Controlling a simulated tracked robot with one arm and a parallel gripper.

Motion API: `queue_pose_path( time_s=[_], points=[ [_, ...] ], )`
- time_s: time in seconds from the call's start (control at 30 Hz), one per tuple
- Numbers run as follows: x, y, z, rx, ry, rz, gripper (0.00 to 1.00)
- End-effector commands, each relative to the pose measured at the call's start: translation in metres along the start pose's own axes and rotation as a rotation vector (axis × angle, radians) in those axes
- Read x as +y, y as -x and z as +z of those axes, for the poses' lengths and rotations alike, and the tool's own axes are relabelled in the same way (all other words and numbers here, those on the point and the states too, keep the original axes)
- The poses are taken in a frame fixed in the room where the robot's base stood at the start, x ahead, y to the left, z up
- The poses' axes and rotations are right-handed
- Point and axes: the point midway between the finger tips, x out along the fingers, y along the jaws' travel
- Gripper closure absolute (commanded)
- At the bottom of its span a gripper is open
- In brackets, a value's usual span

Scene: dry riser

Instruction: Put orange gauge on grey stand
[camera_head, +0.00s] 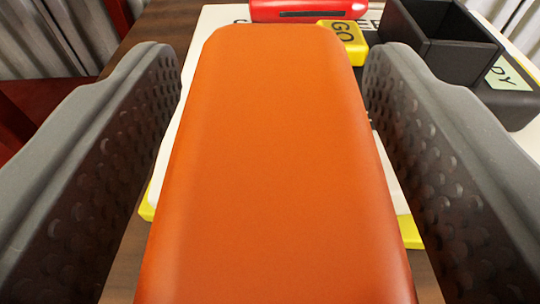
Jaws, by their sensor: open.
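The orange gauge (272,160) is a long rounded orange block that fills the middle of the view. My gripper (272,80) is open, with one dark dimpled finger on each side of the gauge. A narrow gap shows between the gauge and each finger near the tips; lower down I cannot tell how close they are. A dark grey stand (420,28) with a square open-topped holder is at the upper right, beyond the right finger. The gauge hides what lies under it.
A white board (215,18) with yellow edges and partly hidden lettering lies on a brown wooden table (165,28). A yellow block marked "GO" (348,42) and a red object (310,10) are at the back. A pale green label (510,75) is on the stand's right side.

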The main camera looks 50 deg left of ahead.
Motion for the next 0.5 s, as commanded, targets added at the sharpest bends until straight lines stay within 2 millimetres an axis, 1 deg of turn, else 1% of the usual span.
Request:
queue_pose_path(
  time_s=[0.23, 0.27, 0.3, 0.37, 0.4, 0.43, 0.5],
  points=[
    [0.0001, -0.0004, -0.0001, 0.000, 0.000, 0.000, 0.45],
    [0.0000, -0.0004, -0.0001, 0.000, -0.001, 0.000, 0.54],
    [0.0000, -0.0004, 0.0000, 0.000, -0.001, 0.000, 0.65],
    [0.0000, -0.0004, 0.0000, 0.000, -0.001, 0.000, 0.82],
    [0.0000, -0.0004, 0.0001, 0.000, -0.001, 0.000, 0.93],
    [0.0000, -0.0004, 0.0001, -0.001, -0.001, 0.000, 1.00],
    [-0.0001, -0.0003, 0.0000, 0.000, -0.001, 0.000, 1.00]
  ],
)
